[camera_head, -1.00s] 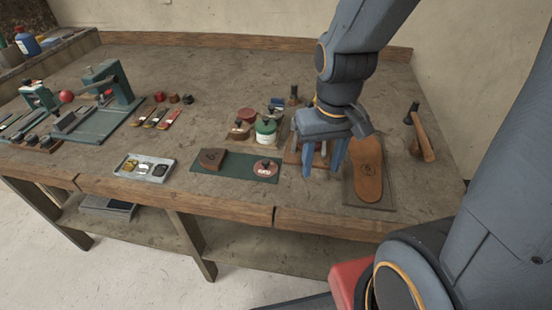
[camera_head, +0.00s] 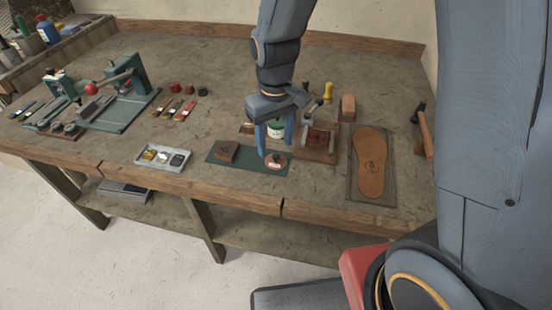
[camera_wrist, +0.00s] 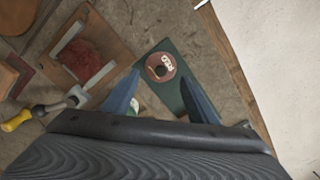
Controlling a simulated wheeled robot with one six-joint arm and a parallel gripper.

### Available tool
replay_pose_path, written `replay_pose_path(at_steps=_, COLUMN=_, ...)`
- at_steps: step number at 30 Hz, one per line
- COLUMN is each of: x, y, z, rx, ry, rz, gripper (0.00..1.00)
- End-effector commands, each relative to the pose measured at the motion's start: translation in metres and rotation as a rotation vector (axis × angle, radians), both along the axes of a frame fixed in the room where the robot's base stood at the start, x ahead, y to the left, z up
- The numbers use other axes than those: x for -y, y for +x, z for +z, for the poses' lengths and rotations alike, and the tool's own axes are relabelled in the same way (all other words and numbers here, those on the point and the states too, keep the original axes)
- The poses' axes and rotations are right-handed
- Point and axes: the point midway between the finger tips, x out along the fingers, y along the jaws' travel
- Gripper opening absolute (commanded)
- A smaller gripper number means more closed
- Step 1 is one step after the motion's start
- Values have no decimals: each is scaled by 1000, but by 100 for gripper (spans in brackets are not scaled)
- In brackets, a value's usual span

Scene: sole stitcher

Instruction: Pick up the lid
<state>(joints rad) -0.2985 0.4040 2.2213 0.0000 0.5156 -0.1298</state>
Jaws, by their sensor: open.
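The lid (camera_head: 275,162) is a small round reddish disc with a dark knob and a pale label. It lies flat at the right end of a dark green mat (camera_head: 252,163). In the wrist view the lid (camera_wrist: 161,67) shows ahead, between the lines of the two fingers. My gripper (camera_head: 276,150) is open and empty. Its blue fingers point down, above or just behind the lid in the head view; the exact height is hard to tell. A jar with a green top (camera_head: 276,128) is partly hidden behind the fingers.
A brown block (camera_head: 227,151) sits at the mat's left end. A wooden board with a red piece in a metal frame (camera_head: 317,137) stands to the right, then a tan sole (camera_head: 371,165) on a dark plate. A grey tray (camera_head: 163,156) lies left, near the front edge.

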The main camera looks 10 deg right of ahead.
Motion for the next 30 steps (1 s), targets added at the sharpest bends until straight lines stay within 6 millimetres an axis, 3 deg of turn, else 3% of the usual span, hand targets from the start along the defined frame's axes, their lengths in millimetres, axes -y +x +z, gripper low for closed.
replay_pose_path(at_steps=9, x=1, y=-6, z=-36, rx=-3, ry=-1, rz=-1, gripper=53)
replay_pose_path(at_steps=20, x=1, y=-5, z=-43, rx=-1, ry=0, rz=-1, gripper=53)
replay_pose_path(at_steps=25, x=1, y=-5, z=-42, rx=-1, ry=0, rz=-1, gripper=26)
replay_pose_path(at_steps=30, x=1, y=-5, z=-42, rx=-1, ry=0, rz=-1, gripper=26)
